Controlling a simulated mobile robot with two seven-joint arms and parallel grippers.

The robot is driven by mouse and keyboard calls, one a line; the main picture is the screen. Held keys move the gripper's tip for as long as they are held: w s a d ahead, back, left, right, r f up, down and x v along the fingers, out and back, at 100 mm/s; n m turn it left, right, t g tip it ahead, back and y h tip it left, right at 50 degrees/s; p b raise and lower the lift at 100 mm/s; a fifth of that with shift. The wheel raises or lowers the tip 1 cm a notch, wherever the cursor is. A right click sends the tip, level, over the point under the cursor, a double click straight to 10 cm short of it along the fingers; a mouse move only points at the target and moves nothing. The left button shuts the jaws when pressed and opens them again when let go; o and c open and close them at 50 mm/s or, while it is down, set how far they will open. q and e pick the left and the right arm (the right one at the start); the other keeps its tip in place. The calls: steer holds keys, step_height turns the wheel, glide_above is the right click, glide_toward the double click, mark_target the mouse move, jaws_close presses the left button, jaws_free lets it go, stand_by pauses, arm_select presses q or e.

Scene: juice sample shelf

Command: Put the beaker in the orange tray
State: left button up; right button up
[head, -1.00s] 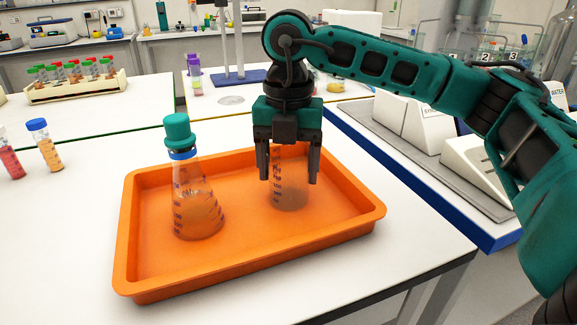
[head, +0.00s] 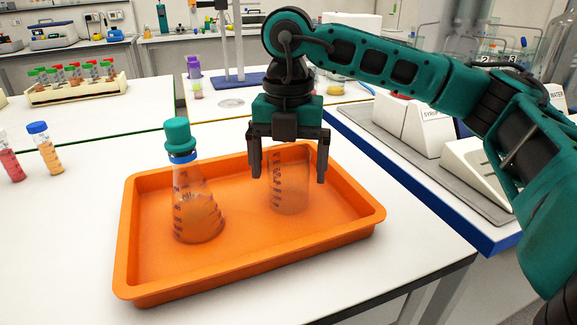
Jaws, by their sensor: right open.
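The clear glass beaker (head: 288,186) with dark graduation marks stands upright in the right part of the orange tray (head: 170,288). The tray lies on the white bench top. My right gripper (head: 288,178) points down over the beaker, its open fingers on either side of it, apparently with gaps. The gripper body hides the beaker's top rim. My left gripper is not in view.
A conical flask (head: 196,205) with a teal stopper stands in the left part of the tray. Two small capped vials (head: 45,150) (head: 9,160) stand on the bench at left. A tube rack (head: 80,92) stands at the back left.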

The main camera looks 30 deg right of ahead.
step_height(320, 180, up, 11)
steer(key=p, duration=0.2)
stand_by(0.3)
steer(key=shift+s, duration=0.1)
